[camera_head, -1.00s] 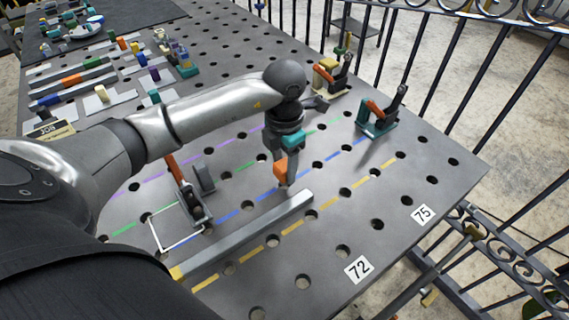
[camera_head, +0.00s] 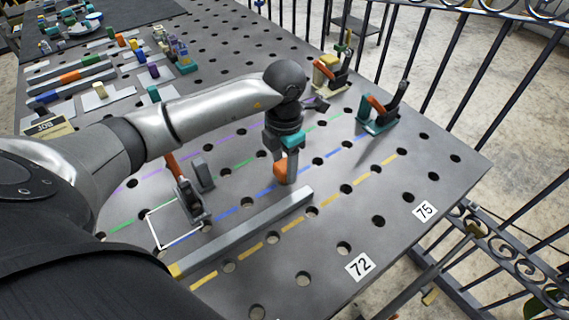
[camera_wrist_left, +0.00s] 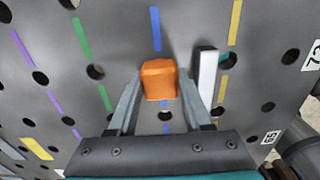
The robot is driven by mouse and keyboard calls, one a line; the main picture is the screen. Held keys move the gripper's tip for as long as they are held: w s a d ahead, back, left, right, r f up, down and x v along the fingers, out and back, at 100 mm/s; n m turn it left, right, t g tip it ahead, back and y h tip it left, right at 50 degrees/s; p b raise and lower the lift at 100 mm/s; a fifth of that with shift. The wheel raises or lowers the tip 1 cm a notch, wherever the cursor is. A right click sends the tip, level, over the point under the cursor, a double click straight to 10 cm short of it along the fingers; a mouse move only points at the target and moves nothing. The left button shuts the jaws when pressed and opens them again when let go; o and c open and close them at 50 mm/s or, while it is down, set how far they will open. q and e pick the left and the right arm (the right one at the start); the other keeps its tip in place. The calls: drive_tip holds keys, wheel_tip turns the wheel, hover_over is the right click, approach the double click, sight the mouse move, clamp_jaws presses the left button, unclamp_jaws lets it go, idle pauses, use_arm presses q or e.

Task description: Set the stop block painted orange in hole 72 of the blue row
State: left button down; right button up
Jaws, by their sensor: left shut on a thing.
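The orange stop block (camera_head: 280,169) is between the fingers of my left gripper (camera_head: 285,178), which is shut on it. In the left wrist view the block (camera_wrist_left: 158,79) shows its orange top between the two grey fingers (camera_wrist_left: 160,98). The block is at the blue row (camera_head: 263,193), roughly in line with the 72 tag (camera_head: 359,266). A dark hole (camera_wrist_left: 165,116) shows just beside it in the wrist view. Its lower end is hidden, so I cannot tell whether it is in a hole. My right gripper is not in view.
A long grey bar (camera_head: 245,232) lies beside the block, between the blue and yellow rows. A toggle clamp (camera_head: 188,196) stands to the left; a teal-based clamp (camera_head: 380,120) stands to the right. A 75 tag (camera_head: 424,210) marks the right edge. Parts lie at the back left.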

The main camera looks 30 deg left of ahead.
use_arm(q)
drive_tip(key=shift+f+b, duration=0.8)
drive_tip(key=shift+f, duration=0.2)
drive_tip(key=shift+c, duration=1.2)
unclamp_jaws()
wheel_tip(320, 180, up, 15)
drive_tip(key=p, duration=0.2)
drive_tip(key=shift+r, duration=0.2)
drive_tip(key=shift+s+f, duration=0.1)
